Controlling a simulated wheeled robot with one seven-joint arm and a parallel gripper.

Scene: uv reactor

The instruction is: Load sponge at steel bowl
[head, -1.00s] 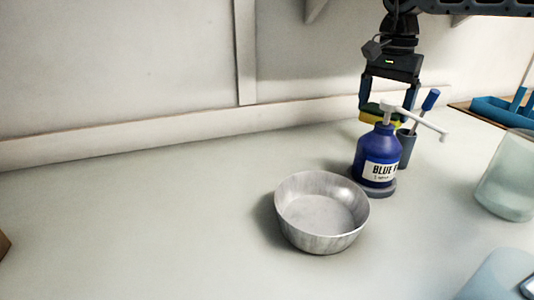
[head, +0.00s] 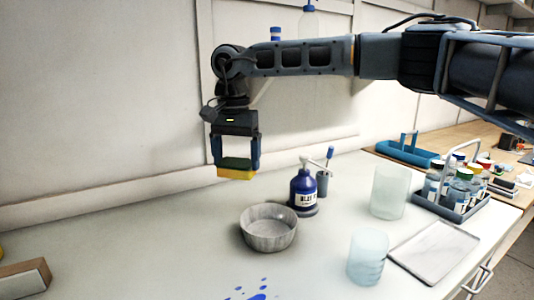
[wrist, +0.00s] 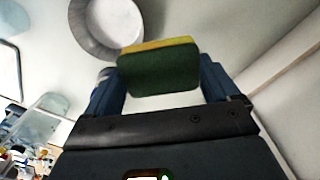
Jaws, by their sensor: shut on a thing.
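A yellow and green sponge (head: 236,174) is held between the fingers of my gripper (head: 235,166), above the counter. It also shows in the wrist view (wrist: 158,72), green face toward the camera, with my gripper (wrist: 160,85) shut on its sides. The steel bowl (head: 268,246) stands upright on the counter, lower and to the right of the sponge in the head view. The bowl looks empty in the head view. In the wrist view the bowl (wrist: 78,38) lies past the sponge, up and to the left, apart from it.
A blue pump bottle (head: 303,193) stands just right of the bowl, with a small cup (head: 322,184) behind it. Two frosted glass vessels (head: 390,192) (head: 367,257) and a tray (head: 433,252) lie farther right. Blue spots (head: 248,295) mark the front counter. The left counter is mostly clear.

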